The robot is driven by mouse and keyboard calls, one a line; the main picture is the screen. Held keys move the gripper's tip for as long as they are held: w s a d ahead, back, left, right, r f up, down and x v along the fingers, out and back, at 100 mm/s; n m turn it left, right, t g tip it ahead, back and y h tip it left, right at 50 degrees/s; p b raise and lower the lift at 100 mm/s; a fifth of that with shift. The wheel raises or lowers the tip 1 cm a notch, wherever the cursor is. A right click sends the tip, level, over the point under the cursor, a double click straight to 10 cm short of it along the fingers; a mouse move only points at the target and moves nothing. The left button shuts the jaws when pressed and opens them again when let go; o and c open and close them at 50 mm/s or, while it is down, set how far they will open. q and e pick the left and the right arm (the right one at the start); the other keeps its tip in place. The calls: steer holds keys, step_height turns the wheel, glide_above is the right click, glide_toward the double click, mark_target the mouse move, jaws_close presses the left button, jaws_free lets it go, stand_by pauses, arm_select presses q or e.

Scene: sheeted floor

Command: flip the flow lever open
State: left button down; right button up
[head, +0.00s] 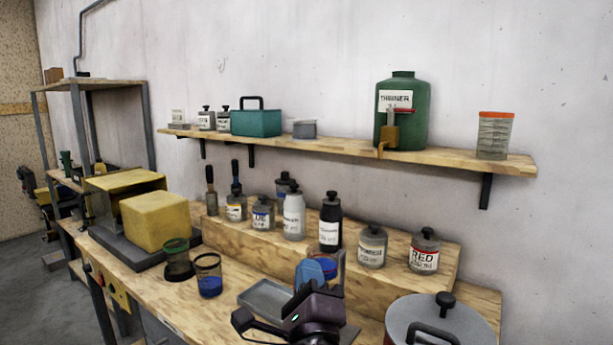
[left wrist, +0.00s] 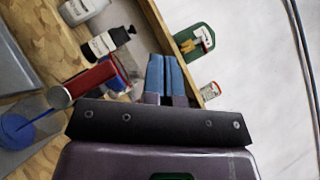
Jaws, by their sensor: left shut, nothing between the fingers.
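A green thinner container (head: 412,118) stands on the wall shelf with a brass tap (head: 389,133) on its front. A small red lever (head: 404,110) shows at the top of the tap; its exact position is too small to tell. The container (left wrist: 205,36) and tap (left wrist: 188,46) also show in the left wrist view, beyond my fingers. My left gripper (head: 308,270) is below and left of the tap, over the bench. Its blue fingers (left wrist: 165,76) are together and empty, well apart from the tap. My right gripper is in neither view.
A jar with an orange rim (head: 494,136) stands right of the container on the shelf (head: 340,146). Several bottles and jars, including a black bottle (head: 330,222), line the bench riser below. A lidded grey pot (head: 440,322) is at front right. Free air lies before the tap.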

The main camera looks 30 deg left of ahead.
arm_select(q)
step_height(320, 180, up, 17)
steer(key=p, duration=0.4)
steer(key=shift+f+p, duration=0.15)
steer(key=shift+p, duration=0.25)
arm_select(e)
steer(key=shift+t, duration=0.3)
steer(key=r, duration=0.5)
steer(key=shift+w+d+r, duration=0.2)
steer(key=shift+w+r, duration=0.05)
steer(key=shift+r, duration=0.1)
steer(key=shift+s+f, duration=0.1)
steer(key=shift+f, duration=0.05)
